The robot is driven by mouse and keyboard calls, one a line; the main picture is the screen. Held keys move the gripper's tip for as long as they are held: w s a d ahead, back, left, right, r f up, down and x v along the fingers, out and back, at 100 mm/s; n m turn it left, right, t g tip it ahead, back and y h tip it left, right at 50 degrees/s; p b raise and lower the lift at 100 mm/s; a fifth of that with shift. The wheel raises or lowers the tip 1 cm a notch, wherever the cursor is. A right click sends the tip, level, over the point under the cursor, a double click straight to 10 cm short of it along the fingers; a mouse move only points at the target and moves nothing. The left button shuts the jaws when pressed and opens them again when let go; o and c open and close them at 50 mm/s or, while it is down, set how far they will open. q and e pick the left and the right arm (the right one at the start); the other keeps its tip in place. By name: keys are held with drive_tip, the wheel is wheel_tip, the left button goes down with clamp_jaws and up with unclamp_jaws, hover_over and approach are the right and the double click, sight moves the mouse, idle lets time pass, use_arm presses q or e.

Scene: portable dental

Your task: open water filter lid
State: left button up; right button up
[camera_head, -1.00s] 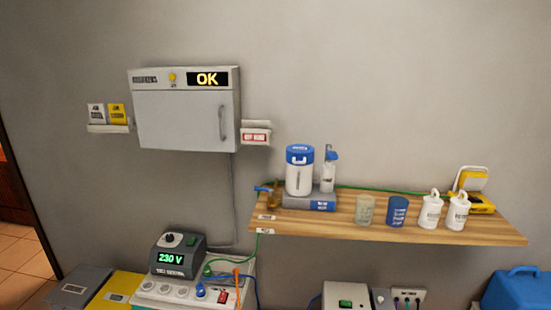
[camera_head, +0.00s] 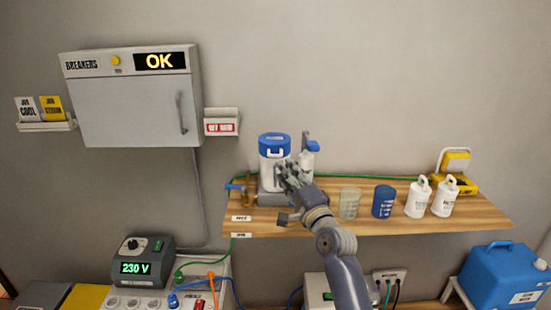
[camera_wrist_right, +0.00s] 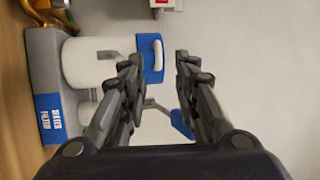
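The water filter (camera_head: 268,172) stands on the left part of the wooden shelf, a white canister on a grey base. Its blue lid (camera_head: 274,146) with a white handle is on top and looks closed. In the right wrist view the blue lid (camera_wrist_right: 150,57) shows sideways, ahead of the fingers. My right gripper (camera_head: 286,170) is in front of the filter, near its right side. In the wrist view the right gripper (camera_wrist_right: 158,58) is open, its fingers apart with nothing clearly held between them. My left gripper is not in view.
On the shelf (camera_head: 330,222) are a clear cup (camera_head: 349,203), a blue cup (camera_head: 383,201) and white bottles (camera_head: 417,198). A breaker box (camera_head: 130,105) hangs at upper left. The wall above the shelf is clear.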

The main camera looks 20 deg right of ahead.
approach(275, 148)
drive_tip(key=w+a, duration=0.2)
drive_tip(key=w, duration=0.1)
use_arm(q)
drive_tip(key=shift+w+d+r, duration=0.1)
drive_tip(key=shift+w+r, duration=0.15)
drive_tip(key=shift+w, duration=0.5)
use_arm(e)
drive_tip(key=shift+w+r, duration=0.35)
drive_tip(key=shift+w, duration=0.45)
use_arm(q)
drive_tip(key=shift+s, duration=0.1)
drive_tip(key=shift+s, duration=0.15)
use_arm(e)
clamp_jaws()
